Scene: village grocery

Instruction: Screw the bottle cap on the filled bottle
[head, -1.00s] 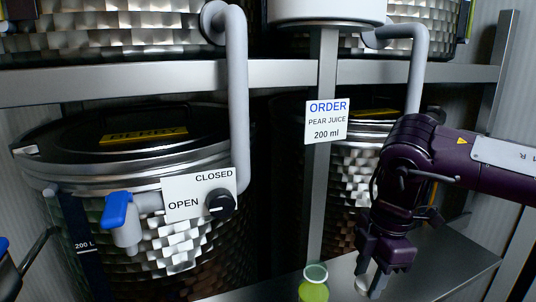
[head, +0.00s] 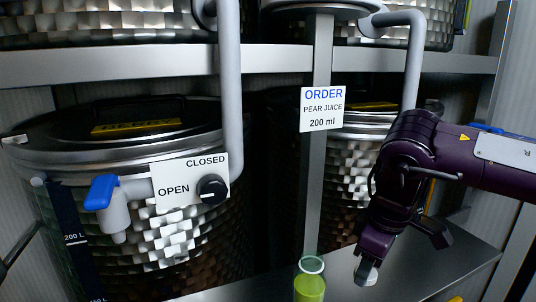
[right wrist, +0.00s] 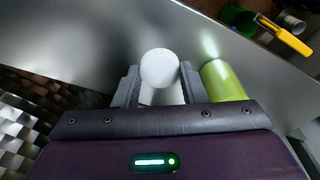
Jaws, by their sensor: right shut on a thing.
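The filled bottle (head: 309,288) stands at the bottom of the head view, with yellow-green juice and an open pale rim at its top. My right gripper (head: 369,262) is to the right of the bottle, pointing down, above the metal shelf. It is shut on the white bottle cap (right wrist: 160,68), whose round face shows between the fingers in the right wrist view. The bottle also shows there (right wrist: 226,82), just right of the right finger and apart from the cap. My left gripper does not show.
The metal shelf (head: 440,262) is clear right of the bottle. A steel post (head: 314,190) with the order sign (head: 323,109) rises behind it. A large tank (head: 170,250) with a blue-handled tap stands at left. A yellow-handled tool (right wrist: 285,37) shows in the wrist view.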

